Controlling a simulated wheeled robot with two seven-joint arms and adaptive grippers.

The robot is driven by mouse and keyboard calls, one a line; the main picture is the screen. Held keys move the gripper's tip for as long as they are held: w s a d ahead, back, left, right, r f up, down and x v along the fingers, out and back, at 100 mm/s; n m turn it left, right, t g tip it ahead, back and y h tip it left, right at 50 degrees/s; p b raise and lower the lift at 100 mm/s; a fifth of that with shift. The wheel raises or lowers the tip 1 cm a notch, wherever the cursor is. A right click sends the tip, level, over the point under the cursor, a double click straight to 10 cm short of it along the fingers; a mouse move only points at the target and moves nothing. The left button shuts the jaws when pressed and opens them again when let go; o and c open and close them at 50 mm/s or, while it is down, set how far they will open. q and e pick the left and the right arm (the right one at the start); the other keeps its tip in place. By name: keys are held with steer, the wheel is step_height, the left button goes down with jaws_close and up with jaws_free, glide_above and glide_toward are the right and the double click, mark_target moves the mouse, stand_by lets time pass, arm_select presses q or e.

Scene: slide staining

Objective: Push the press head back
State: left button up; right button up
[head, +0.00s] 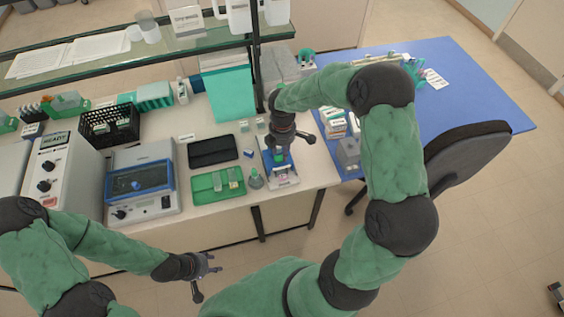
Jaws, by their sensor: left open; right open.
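A small press (286,183) with a pale base plate and a blue part stands near the front right edge of the bench. A small pinkish item (284,177) shows at the front of the press. My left gripper (207,268) is open and empty, in front of the bench and away from the press.
A green tray (205,196) and a small grey flask-like item (256,180) stand left of the press. A black tray (212,151) lies behind them. A grey machine with a blue lid (140,180) is further left. A blue table (470,85) and dark chair (468,160) are at right.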

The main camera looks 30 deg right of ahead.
glide_toward(282, 164)
steer(key=f, duration=0.1)
steer(key=s+a+f, duration=0.1)
steer(key=f, duration=0.1)
steer(key=s+f, duration=0.1)
steer(key=f, duration=0.1)
steer(key=shift+s+a, duration=0.15)
steer(key=shift+s, duration=0.1)
jaws_close()
